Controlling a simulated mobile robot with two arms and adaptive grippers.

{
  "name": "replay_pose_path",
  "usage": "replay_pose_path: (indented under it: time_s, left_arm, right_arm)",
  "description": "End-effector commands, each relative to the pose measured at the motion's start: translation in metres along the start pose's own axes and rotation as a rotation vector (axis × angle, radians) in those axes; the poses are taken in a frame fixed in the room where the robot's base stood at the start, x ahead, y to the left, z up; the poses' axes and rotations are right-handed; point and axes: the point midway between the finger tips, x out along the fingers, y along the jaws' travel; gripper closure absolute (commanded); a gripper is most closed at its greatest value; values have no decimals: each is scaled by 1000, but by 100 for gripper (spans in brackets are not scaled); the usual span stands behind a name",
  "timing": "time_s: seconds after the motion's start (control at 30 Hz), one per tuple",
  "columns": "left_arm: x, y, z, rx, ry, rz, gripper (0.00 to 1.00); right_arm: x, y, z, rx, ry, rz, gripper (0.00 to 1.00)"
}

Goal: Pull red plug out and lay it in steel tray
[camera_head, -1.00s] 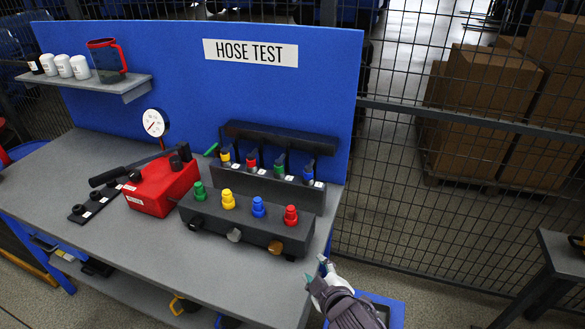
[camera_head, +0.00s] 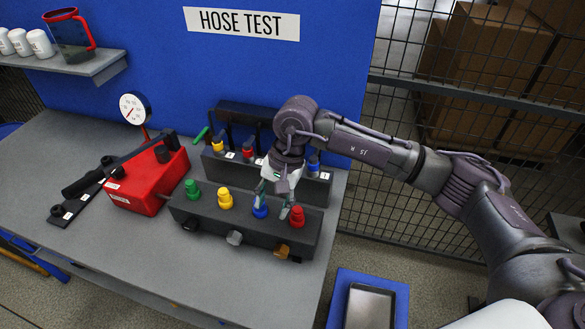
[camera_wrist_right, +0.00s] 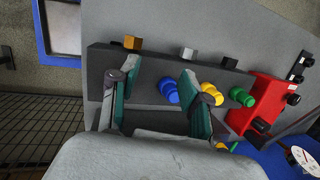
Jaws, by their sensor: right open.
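The red plug (camera_head: 297,216) stands upright at the right end of the black manifold block (camera_head: 240,228). In the right wrist view it is not visible, apparently behind a finger. My right gripper (camera_head: 273,199) is open and empty above the block, its fingers pointing down near the blue plug (camera_head: 260,209) and just left of the red plug. In the right wrist view the blue plug (camera_wrist_right: 169,91) shows between the open fingers (camera_wrist_right: 158,78). The steel tray (camera_head: 370,306) lies in a blue stand at the bottom right, and it also shows in the right wrist view (camera_wrist_right: 63,27). My left gripper is out of view.
Green (camera_head: 192,190) and yellow (camera_head: 225,199) plugs stand on the same block. Behind it is a black rack (camera_head: 222,166) with coloured connectors. A red pump box (camera_head: 150,181) and a gauge (camera_head: 133,109) stand left. The front of the bench is clear.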

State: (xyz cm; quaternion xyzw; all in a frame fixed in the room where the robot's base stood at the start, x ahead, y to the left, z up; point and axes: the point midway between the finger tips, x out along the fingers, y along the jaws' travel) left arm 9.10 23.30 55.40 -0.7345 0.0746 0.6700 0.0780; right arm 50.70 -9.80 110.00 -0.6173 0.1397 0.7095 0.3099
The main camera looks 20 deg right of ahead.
Motion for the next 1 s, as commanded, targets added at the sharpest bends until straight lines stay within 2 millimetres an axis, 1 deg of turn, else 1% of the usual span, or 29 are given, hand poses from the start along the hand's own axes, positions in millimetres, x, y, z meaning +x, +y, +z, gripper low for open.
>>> replay_pose_path:
  time_s: [0.03, 0.1, 0.13, 0.23, 0.37, 0.57, 0.83, 0.87, 0.9, 1.0]
  left_arm:
    - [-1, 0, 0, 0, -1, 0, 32]
    - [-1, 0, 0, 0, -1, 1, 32]
    - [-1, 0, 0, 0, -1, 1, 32]
    - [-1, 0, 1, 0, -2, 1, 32]
    - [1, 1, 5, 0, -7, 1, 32]
    - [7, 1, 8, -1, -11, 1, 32]
    - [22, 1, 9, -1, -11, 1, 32]
    - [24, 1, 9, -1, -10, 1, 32]
    - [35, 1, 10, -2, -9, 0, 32]
    - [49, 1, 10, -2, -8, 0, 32]
  right_arm:
    - [-10, 10, -18, -22, 68, 59, 53]
    - [-20, 22, -34, -42, 130, 125, 53]
    - [-24, 26, -39, -47, 151, 146, 53]
    - [-30, 34, -49, -57, 187, 188, 53]
    - [-28, 37, -52, -59, 195, 201, 53]
    - [-12, 39, -54, -59, 191, 198, 53]
    - [24, 46, -61, -57, 190, 197, 53]
    - [28, 47, -62, -57, 191, 197, 53]
    - [36, 48, -64, -58, 192, 196, 53]
    - [49, 51, -66, -59, 192, 196, 53]
